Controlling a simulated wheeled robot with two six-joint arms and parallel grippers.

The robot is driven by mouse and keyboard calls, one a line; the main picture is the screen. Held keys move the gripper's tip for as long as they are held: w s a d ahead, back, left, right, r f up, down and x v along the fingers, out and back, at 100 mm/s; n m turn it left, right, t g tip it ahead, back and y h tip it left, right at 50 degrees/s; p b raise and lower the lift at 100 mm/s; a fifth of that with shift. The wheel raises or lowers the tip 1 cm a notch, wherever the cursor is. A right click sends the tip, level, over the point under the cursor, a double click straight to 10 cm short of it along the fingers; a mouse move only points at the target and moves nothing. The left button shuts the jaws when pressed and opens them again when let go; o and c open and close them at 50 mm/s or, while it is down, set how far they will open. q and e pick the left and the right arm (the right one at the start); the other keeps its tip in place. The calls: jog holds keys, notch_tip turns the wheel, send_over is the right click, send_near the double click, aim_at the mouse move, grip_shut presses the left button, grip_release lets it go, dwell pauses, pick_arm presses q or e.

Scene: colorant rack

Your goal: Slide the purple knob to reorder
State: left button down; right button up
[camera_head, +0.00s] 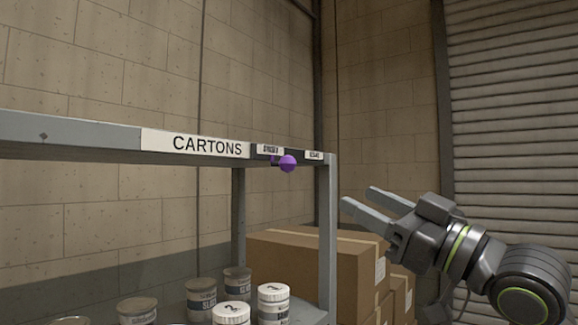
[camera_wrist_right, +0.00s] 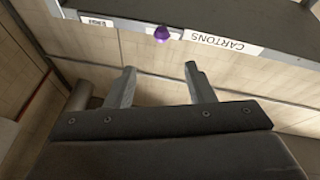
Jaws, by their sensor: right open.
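The purple knob (camera_head: 287,163) is a small ball on the dark slider strip at the right end of the shelf's front edge. It sits between two small white labels, the left one (camera_head: 270,149) and the right one (camera_head: 314,155); their lettering is too small to read surely. My right gripper (camera_head: 358,197) is open and empty, to the right of the knob and slightly lower, not touching it. In the right wrist view the knob (camera_wrist_right: 161,34) shows beyond the gap between the two fingertips (camera_wrist_right: 160,68). My left gripper is not in view.
A CARTONS label (camera_head: 196,143) is on the grey shelf edge left of the slider. The shelf's upright post (camera_head: 328,240) stands between the knob and my right gripper in the picture. Paint tins (camera_head: 273,303) stand below; cardboard boxes (camera_head: 350,270) are stacked behind.

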aim_at(294, 166)
jog(key=p+x, duration=0.3)
jog(key=x, duration=0.8)
jog(key=shift+s+r+p, duration=0.15)
jog(key=shift+s+p, duration=0.05)
jog(key=shift+p, duration=0.15)
jog(key=p+x, duration=0.1)
jog(key=x, duration=0.3)
jog(key=shift+w+a, duration=0.1)
jog(key=shift+a, duration=0.05)
pick_arm(q)
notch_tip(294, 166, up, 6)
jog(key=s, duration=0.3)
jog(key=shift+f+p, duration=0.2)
jog(key=shift+p, duration=0.25)
pick_arm(e)
jog(key=shift+w+a+r, duration=0.15)
jog(key=shift+w+a, duration=0.25)
jog(key=shift+a, duration=0.1)
jog(key=shift+c, duration=0.2)
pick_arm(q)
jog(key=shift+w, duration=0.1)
pick_arm(e)
grip_shut()
